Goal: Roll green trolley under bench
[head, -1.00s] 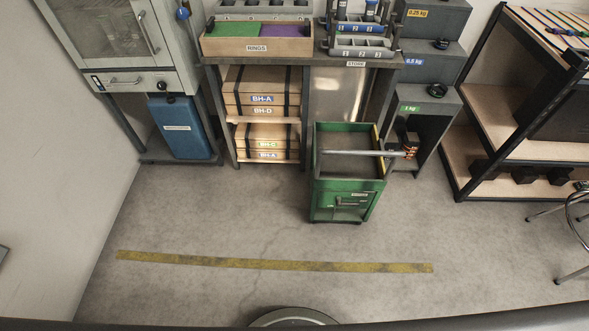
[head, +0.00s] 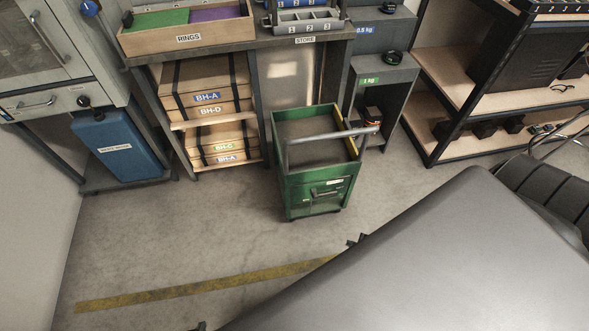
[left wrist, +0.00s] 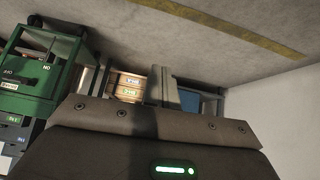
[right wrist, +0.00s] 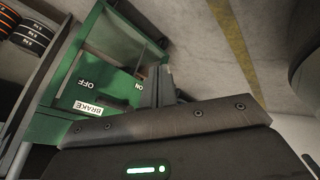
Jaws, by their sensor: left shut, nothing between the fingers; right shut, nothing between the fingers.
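The green trolley (head: 312,195) stands upright on the floor in front of the bay under the bench (head: 303,40). Its grey handle bar (head: 330,134) crosses its open top. In the right wrist view its brake panel (right wrist: 100,90) shows upside down, with BRAKE, OFF and ON labels. My right gripper (head: 356,239) is shut and empty, just in front of the trolley; its fingers show in the right wrist view (right wrist: 163,82). My left gripper (head: 200,326) is shut and empty at the bottom edge; its fingers show in the left wrist view (left wrist: 162,82), with the trolley (left wrist: 35,75) to the left.
Boxes (head: 207,95) fill the bench's left bay. A blue container (head: 118,145) stands further left, and a weight stand (head: 382,80) and black-framed shelves (head: 440,140) stand right. A yellow floor line (head: 200,287) crosses the open floor. My own grey arm covers the lower right.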

